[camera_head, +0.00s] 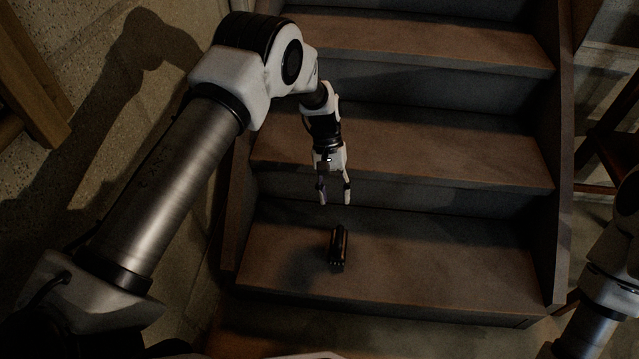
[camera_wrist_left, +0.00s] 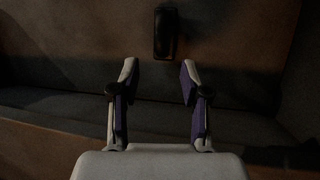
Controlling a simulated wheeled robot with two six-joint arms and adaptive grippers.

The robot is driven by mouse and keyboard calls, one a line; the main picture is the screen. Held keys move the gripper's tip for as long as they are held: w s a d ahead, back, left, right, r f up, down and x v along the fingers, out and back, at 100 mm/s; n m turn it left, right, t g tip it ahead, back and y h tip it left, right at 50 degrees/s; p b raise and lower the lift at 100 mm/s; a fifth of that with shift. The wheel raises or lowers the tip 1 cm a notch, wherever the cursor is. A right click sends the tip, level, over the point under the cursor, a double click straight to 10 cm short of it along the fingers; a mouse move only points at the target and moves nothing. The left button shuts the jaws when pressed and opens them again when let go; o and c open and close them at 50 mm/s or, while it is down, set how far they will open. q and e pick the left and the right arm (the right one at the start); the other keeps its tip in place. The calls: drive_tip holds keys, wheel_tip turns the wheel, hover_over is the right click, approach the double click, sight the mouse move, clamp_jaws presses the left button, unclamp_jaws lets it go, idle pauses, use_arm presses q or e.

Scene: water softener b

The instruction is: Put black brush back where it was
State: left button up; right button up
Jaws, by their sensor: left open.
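The black brush (camera_head: 339,247) lies on a lower wooden stair tread (camera_head: 420,262), a little left of its middle. My left gripper (camera_head: 335,200) is open and empty, just above the brush in the picture and apart from it. In the left wrist view the brush (camera_wrist_left: 166,32) shows beyond the open fingertips (camera_wrist_left: 159,72), near the top edge and roughly centred between them. My right gripper is not in view; only part of my right arm shows at the right edge.
Wooden stairs rise toward the back, with side boards at left (camera_head: 243,190) and right (camera_head: 556,160). A rough wall (camera_head: 60,200) is at the left. The tread around the brush is clear. A dark wooden frame (camera_head: 610,135) stands at the right.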

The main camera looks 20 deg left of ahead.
use_arm(q)
drive_tip(key=s+a+f, duration=0.1)
drive_tip(key=s+f, duration=0.2)
drive_tip(key=s+a+f+y, duration=0.1)
drive_tip(key=s+f, duration=0.2)
drive_tip(key=s+a+f+y, duration=0.1)
drive_tip(key=s+a+f, duration=0.1)
drive_tip(key=s+f, duration=0.2)
drive_tip(key=shift+s+t, duration=0.1)
drive_tip(key=shift+t, duration=0.3)
drive_tip(key=shift+m+t+y, duration=0.3)
drive_tip(key=shift+t+y, duration=0.1)
drive_tip(key=s+f, duration=0.1)
drive_tip(key=s, duration=0.1)
drive_tip(key=s+a+f, duration=0.1)
drive_tip(key=s, duration=0.1)
drive_tip(key=s+a+f, duration=0.1)
drive_tip(key=s, duration=0.2)
drive_tip(key=s+r+m+t, duration=0.1)
drive_tip(key=s+r+t, duration=0.1)
drive_tip(key=s, duration=1.2)
drive_tip(key=shift+a+r+m, duration=0.2)
drive_tip(key=shift+r+m, duration=0.05)
drive_tip(key=shift+m, duration=0.15)
wheel_tip(320, 180, up, 38)
drive_tip(key=p, duration=3.7)
drive_tip(key=shift+p, duration=0.3)
drive_tip(key=shift+w+f, duration=0.1)
drive_tip(key=shift+f, duration=0.05)
